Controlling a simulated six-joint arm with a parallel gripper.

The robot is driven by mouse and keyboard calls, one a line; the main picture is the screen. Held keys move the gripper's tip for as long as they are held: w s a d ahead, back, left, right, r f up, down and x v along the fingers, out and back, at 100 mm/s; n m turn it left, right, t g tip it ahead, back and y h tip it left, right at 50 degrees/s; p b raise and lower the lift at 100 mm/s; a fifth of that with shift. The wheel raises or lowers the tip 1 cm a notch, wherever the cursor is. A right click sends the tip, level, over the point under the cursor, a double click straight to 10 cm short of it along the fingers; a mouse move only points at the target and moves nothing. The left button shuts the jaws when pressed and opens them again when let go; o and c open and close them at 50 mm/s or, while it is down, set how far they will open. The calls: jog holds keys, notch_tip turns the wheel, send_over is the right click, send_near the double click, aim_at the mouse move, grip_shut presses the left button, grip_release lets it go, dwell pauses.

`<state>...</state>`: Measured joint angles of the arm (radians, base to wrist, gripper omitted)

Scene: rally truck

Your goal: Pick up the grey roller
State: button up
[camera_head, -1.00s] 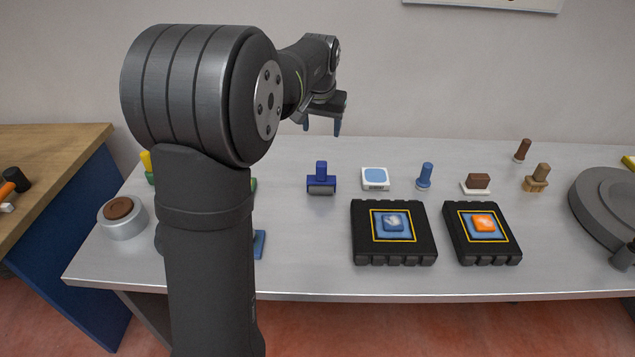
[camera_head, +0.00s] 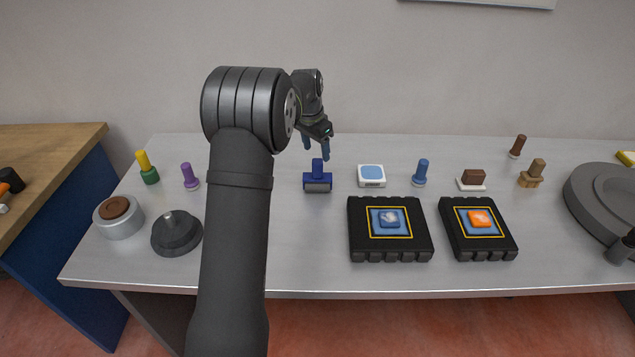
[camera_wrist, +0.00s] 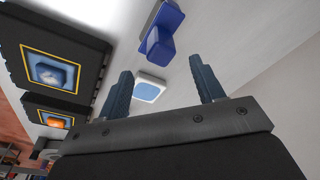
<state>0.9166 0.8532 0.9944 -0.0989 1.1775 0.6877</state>
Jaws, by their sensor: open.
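The roller (camera_head: 317,186) stands on the metal table, with a blue body, a blue upright handle and a grey cylinder at its front. It is the only roller-like thing I see. My gripper (camera_head: 316,147) is open and empty, a little above and behind the handle in the head view. In the wrist view, my gripper (camera_wrist: 161,66) shows two blue-grey fingers spread apart. The blue roller (camera_wrist: 160,42) lies beyond the fingertips there, with nothing between the fingers touching it.
A white pad with a blue top (camera_head: 371,176) and a blue peg-shaped stamp (camera_head: 421,172) stand right of the roller. Two black blocks (camera_head: 365,242) (camera_head: 483,252) lie in front. A purple stamp (camera_head: 188,177) and dark round base (camera_head: 176,236) are to the left.

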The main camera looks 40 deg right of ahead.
aim_at(317, 160)
jog(key=f, duration=0.5)
jog(key=d+f, duration=0.1)
jog(key=f, duration=0.1)
jog(key=shift+f, duration=0.4)
jog(key=shift+w+r, duration=0.1)
grip_shut()
